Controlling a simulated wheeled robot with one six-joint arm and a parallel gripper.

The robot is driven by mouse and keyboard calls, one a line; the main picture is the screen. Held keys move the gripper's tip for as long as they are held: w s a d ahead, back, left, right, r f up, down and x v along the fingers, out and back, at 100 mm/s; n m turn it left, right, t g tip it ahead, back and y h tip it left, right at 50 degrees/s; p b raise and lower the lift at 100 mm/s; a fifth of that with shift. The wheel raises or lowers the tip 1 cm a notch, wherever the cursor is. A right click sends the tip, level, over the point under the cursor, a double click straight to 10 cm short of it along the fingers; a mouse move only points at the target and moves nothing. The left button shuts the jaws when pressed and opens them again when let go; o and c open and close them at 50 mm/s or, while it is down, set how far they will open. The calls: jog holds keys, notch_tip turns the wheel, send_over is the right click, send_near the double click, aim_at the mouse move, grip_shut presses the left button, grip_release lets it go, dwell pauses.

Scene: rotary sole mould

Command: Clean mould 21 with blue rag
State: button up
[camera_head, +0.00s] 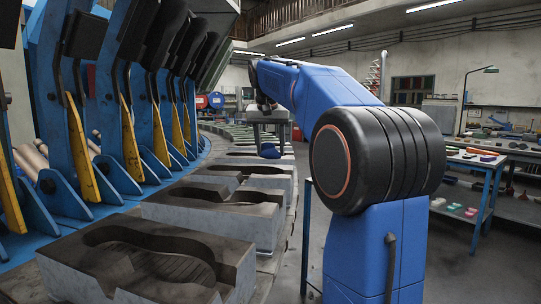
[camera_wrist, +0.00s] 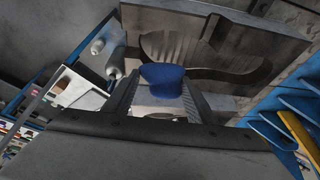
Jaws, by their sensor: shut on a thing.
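In the wrist view my gripper (camera_wrist: 162,88) is shut on a bunched blue rag (camera_wrist: 163,80), which sticks out between the two dark fingers. A grey mould (camera_wrist: 277,41) with a ribbed, sole-shaped cavity lies beyond the rag. The rag overlaps the cavity's near side in the picture; I cannot tell whether it touches. No number can be read on the mould.
In the head view a row of grey moulds (camera_head: 205,215) runs along the rotary machine, with blue brackets (camera_head: 112,120) and yellow levers (camera_head: 131,145) at the left. A blue-framed table (camera_head: 480,164) with small coloured items stands right. In the wrist view, bottles (camera_wrist: 115,58) stand at the left.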

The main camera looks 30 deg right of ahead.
jog(key=shift+r, duration=0.65)
jog(key=s+d, duration=1.3)
jog(key=d, duration=0.1)
jog(key=shift+s+d, duration=0.3)
jog(key=shift+s, duration=0.05)
dwell(0.9)
